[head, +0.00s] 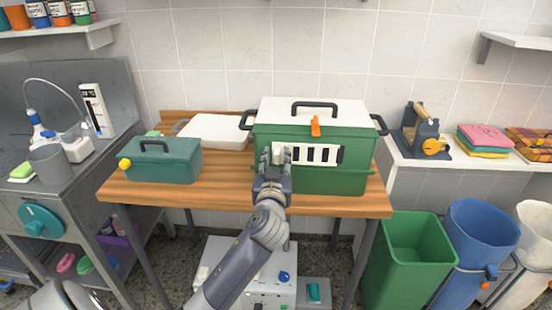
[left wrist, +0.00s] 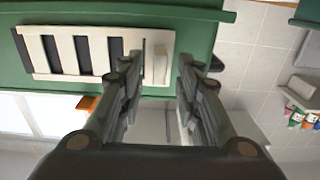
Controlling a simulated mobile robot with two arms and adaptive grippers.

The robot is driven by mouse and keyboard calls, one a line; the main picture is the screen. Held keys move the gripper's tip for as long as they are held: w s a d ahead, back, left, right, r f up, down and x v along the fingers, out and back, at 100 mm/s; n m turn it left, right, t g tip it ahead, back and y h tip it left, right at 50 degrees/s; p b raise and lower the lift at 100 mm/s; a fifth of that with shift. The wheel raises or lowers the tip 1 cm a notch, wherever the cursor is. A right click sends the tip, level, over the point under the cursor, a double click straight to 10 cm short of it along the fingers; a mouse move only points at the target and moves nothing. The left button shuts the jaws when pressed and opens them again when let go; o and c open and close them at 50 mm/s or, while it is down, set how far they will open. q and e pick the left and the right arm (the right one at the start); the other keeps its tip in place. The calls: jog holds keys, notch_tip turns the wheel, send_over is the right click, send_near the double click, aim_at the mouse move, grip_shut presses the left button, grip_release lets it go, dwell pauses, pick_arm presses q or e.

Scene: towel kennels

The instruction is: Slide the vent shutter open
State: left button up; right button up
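A green box (head: 350,178) with a white lid (head: 345,107) and an orange latch (head: 315,126) stands on a wooden table. On its front is the white slotted vent shutter (head: 317,154), with dark openings between its bars. It also shows in the left wrist view (left wrist: 66,50), with a raised pale tab (left wrist: 160,65) at one end. My left gripper (head: 273,158) is at the shutter's left end in the head view. In the left wrist view my left gripper (left wrist: 158,70) has its fingers apart, one on each side of the tab. Contact cannot be told. My right gripper is not in view.
A teal toolbox (head: 165,162) and a white tray (head: 215,131) stand left of the box on the table (head: 225,190). A green bin (head: 412,255) and a blue bin (head: 478,240) stand at the right. Some tabletop is bare in front.

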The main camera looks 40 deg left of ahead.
pick_arm(q)
jog(key=v, duration=1.1)
jog(key=shift+s, duration=0.1)
